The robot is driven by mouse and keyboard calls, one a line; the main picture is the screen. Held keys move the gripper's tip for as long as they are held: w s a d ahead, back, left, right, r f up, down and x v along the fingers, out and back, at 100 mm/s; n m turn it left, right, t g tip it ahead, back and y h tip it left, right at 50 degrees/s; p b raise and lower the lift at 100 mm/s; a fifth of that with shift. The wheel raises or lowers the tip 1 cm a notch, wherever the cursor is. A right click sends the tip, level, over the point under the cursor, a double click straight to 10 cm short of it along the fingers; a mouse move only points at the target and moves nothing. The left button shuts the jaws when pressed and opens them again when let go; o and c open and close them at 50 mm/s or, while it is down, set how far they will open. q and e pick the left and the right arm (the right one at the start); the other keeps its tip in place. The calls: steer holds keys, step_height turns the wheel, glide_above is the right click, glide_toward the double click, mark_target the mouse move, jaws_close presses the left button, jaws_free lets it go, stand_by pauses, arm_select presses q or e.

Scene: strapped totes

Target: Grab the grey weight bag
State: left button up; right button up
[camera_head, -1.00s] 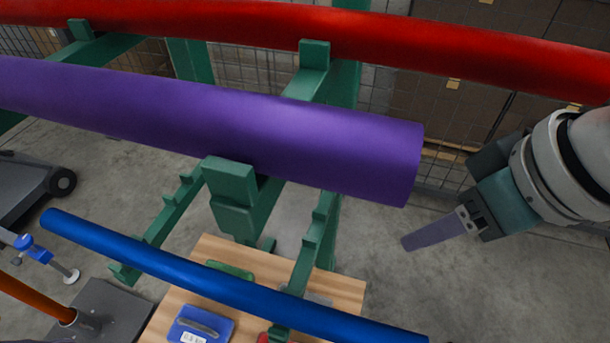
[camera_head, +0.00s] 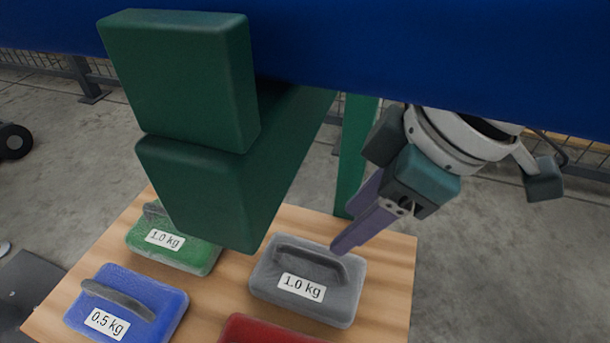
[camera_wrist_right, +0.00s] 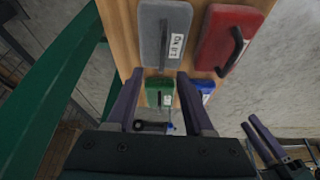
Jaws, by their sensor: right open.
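The grey weight bag (camera_head: 338,304), labelled 1.0 kg with a dark strap handle on top, lies on a wooden board in the head view. It also shows at the top of the right wrist view (camera_wrist_right: 152,35). My right gripper (camera_head: 338,247) is open and empty, its purple fingers pointing down towards the right end of the bag's handle. The wrist view shows the two fingers (camera_wrist_right: 160,74) spread apart, with the bag beyond the tips. I cannot tell whether they touch it. My left gripper (camera_wrist_right: 262,132) seems to show at the lower right of the wrist view, its opening unclear.
A green bag (camera_head: 190,253), a blue bag (camera_head: 160,301) and a red bag (camera_head: 262,330) share the wooden board (camera_head: 388,262).

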mark_target(310, 254)
steer(key=b+x, duration=0.2)
steer(key=x, duration=0.1)
steer(key=shift+f, duration=0.4)
steer(key=b+x, duration=0.5)
steer(key=shift+a+r, duration=0.1)
steer(key=shift+a, duration=0.3)
steer(key=shift+s+r, duration=0.1)
steer(key=shift+r, duration=0.05)
jaws_close()
stand_by(0.4)
steer(key=shift+r, duration=0.1)
